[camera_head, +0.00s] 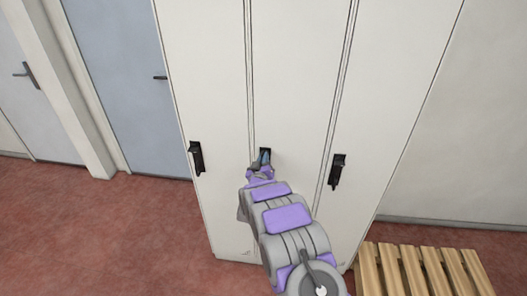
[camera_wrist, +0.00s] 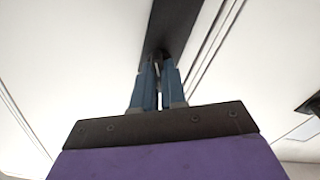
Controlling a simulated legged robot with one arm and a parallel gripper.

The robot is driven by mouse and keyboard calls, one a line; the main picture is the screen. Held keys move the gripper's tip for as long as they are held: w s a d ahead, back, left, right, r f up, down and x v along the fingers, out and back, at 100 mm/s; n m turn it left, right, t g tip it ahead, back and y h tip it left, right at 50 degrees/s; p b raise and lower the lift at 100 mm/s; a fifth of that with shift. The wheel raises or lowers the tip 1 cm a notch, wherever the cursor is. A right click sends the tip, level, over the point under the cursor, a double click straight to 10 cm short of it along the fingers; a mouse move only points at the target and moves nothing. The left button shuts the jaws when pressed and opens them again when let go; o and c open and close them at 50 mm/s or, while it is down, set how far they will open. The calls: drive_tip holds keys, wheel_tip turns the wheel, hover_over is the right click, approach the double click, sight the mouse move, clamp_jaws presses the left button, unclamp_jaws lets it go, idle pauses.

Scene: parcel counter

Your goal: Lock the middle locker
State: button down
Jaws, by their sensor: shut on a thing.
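The locker block has three tall white doors side by side. The middle locker door (camera_head: 292,70) looks closed, flush with its neighbours. Its black latch plate (camera_head: 265,153) is mostly hidden behind my gripper (camera_head: 263,164). In the wrist view, the dark latch plate (camera_wrist: 172,25) rises above my gripper (camera_wrist: 159,66), whose two blue fingers are close together at its lower end. The fingers are shut on a small dark part of the latch, largely hidden between the fingertips. I cannot tell whether the latch is locked.
The left locker has a black latch (camera_head: 196,158) and the right locker another (camera_head: 338,169). A slatted wooden bench (camera_head: 420,270) stands at the lower right. A blue door (camera_head: 125,80) is at the left. Red floor (camera_head: 110,240) is clear in front on the left.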

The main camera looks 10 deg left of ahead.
drive_tip(key=n+p, duration=0.2)
drive_tip(key=n, duration=0.2)
drive_tip(key=n+p, duration=0.2)
drive_tip(key=n, duration=0.2)
drive_tip(key=n+p, duration=0.2)
drive_tip(key=n, duration=0.2)
drive_tip(key=shift+a+r+n, duration=0.1)
drive_tip(key=shift+a+n, duration=0.15)
drive_tip(key=shift+n, duration=0.05)
drive_tip(key=shift+w+p, duration=0.1)
drive_tip(key=shift+p, duration=0.2)
